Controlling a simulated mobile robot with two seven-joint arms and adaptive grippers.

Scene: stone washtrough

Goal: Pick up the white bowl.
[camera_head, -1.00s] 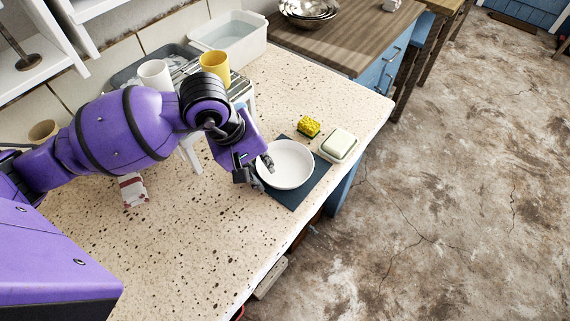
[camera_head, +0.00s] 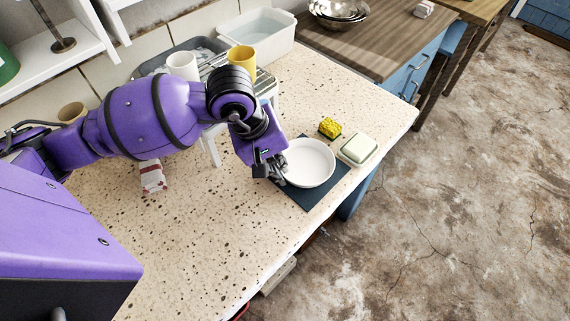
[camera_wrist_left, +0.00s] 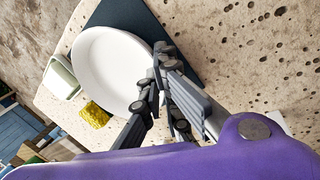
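The white bowl (camera_head: 312,163) sits on a dark mat (camera_head: 299,197) on the speckled counter. It also shows in the left wrist view (camera_wrist_left: 104,68). My left gripper (camera_head: 281,172) is at the bowl's left rim. In the left wrist view its fingers (camera_wrist_left: 153,84) are close together with the rim between them, so it looks shut on the bowl. The fingers hide a small part of the rim. The bowl looks level, and I see no clear gap beneath it. My right gripper is not in view.
A yellow sponge (camera_head: 330,128) and a pale soap dish (camera_head: 358,149) stand just beyond the bowl. A rack with a yellow mug (camera_head: 242,60) and a white mug (camera_head: 182,66) is at the back. The counter in front of my left arm is mostly clear.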

